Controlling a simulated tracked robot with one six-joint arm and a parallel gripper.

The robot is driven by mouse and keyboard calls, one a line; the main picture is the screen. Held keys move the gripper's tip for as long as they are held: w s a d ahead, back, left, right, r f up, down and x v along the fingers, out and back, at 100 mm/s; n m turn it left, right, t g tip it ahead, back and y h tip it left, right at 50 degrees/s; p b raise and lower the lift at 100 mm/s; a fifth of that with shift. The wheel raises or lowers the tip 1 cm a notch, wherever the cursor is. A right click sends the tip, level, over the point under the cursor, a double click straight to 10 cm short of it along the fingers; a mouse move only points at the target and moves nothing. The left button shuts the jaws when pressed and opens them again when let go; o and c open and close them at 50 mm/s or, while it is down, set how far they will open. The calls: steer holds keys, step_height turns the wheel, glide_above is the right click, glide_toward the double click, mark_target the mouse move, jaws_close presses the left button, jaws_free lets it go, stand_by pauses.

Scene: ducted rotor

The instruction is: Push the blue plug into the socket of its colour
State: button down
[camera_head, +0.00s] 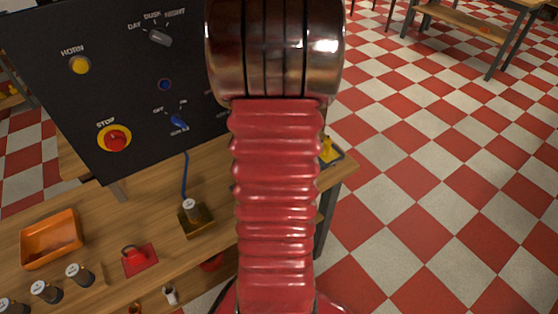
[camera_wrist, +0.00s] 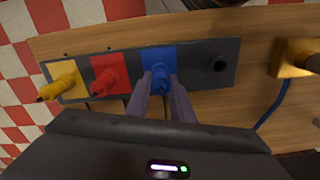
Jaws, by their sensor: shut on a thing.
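In the wrist view the blue plug (camera_wrist: 160,78) stands at a blue square (camera_wrist: 157,54) on a dark strip (camera_wrist: 195,72). My gripper (camera_wrist: 161,88) has its two fingers on either side of the plug and is shut on it. The plug's lower end is hidden, so I cannot tell how deep it sits in the blue square's socket. A red plug (camera_wrist: 106,78) stands at a red square and a yellow plug (camera_wrist: 58,87) at a yellow square, both left of the blue one. In the head view my arm hides the gripper and the blue plug.
A dark round fitting (camera_wrist: 218,64) is at the strip's right end. A brass block (camera_head: 196,220) with a blue cable (camera_head: 185,174) stands on the bench. A dark control panel (camera_head: 110,60) rises behind. An orange tray (camera_head: 52,238) and a red piece (camera_head: 138,260) lie at left.

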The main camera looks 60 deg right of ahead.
steer(key=shift+f, duration=0.7)
steer(key=c, duration=1.5)
jaws_free()
steer(key=shift+r, duration=0.15)
step_height(320, 180, up, 13)
steer(key=shift+r, duration=0.2)
